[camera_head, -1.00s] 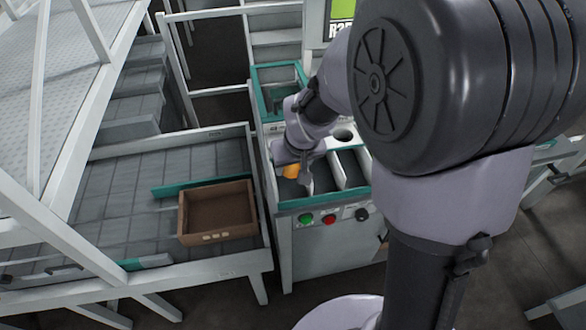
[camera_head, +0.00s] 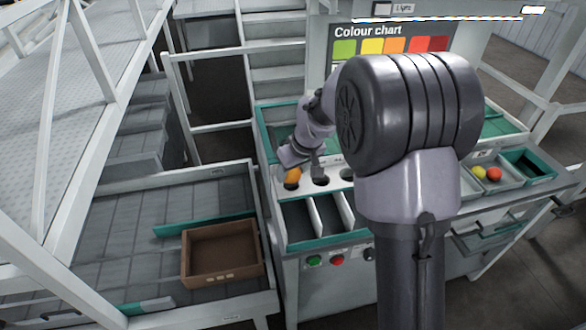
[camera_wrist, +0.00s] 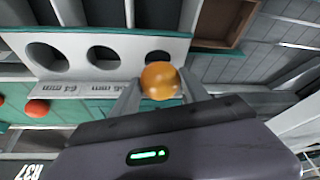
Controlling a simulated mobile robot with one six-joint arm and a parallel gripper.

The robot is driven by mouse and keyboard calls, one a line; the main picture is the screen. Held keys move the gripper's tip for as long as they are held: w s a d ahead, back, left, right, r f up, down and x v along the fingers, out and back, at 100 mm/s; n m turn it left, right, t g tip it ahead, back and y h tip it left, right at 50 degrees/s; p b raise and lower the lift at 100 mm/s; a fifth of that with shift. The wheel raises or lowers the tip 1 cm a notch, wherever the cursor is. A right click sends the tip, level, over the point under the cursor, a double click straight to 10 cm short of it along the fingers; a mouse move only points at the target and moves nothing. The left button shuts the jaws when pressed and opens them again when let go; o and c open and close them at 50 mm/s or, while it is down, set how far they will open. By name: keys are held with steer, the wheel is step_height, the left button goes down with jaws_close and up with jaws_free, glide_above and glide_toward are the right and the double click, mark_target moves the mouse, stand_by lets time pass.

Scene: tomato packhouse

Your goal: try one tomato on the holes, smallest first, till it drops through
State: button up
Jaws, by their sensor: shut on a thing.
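An orange tomato (camera_head: 292,176) is in my gripper (camera_head: 291,173), which is shut on it; it also shows between the fingers in the wrist view (camera_wrist: 161,81). The white hole plate (camera_wrist: 75,42) has three round holes in the wrist view: a large left hole (camera_wrist: 46,55), a middle hole (camera_wrist: 103,58) and the smallest right hole (camera_wrist: 158,57). The tomato is at the smallest hole and overlaps its near edge in the picture. I cannot tell whether it touches the plate.
Open bins (camera_head: 299,220) lie in front of the plate. A brown crate (camera_head: 187,262) stands on the grey conveyor at left. Yellow (camera_head: 478,173) and red (camera_head: 494,174) tomatoes sit in trays at right. A colour chart (camera_head: 390,38) stands behind.

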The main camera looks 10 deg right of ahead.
steer(key=shift+f+b, duration=0.4)
steer(key=shift+f, duration=0.45)
steer(key=shift+r, duration=0.1)
steer(key=o, duration=1)
stand_by(0.6)
step_height(320, 180, up, 7)
steer(key=p, duration=0.5)
steer(key=shift+r, duration=0.1)
